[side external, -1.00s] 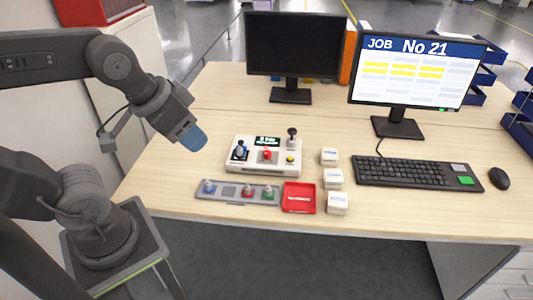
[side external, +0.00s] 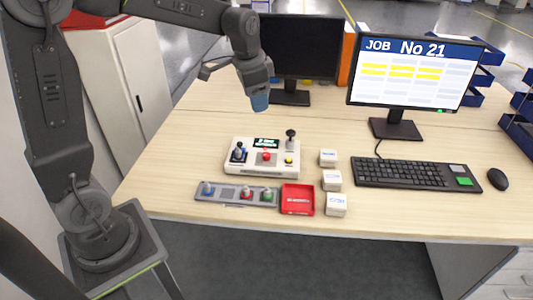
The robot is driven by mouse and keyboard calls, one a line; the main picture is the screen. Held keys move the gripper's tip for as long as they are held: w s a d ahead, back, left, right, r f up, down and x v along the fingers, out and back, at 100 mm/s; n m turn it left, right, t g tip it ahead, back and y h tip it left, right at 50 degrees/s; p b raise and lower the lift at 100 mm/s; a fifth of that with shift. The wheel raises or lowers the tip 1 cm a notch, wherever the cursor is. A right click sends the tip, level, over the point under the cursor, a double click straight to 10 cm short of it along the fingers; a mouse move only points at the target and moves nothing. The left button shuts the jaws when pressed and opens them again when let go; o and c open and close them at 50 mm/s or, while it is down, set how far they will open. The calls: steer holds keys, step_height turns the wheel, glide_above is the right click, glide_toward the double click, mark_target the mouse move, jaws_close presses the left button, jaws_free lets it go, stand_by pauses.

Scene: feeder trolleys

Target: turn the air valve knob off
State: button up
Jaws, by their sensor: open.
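A white control box (side external: 250,170) sits on the desk. It carries a dark knob on a blue base (side external: 239,153) at the left, a red button (side external: 266,156) in the middle and a black round-topped knob (side external: 291,136) at the back right. Which one is the air valve knob cannot be told at this size. My gripper (side external: 260,103) points down above and behind the box, apart from it, with its blue end lowest. It is open, with nothing seen in it.
A grey strip with small coloured knobs (side external: 228,193) and a red tray (side external: 297,211) lie in front of the box. Several white blocks (side external: 331,180) stand right of it. A dark monitor (side external: 305,48) stands behind my gripper. The desk's left side is clear.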

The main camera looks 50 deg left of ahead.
steer(key=w+a+f+m+g, duration=0.1)
steer(key=w+a+f, duration=0.3)
steer(key=w+f, duration=0.15)
steer(key=m+g, duration=0.1)
steer(key=m, duration=0.1)
glide_toward(266, 154)
steer(key=f, duration=0.9)
steer(key=shift+w+a+f, duration=0.15)
steer(key=shift+w+f, duration=0.15)
steer(key=c, duration=0.9)
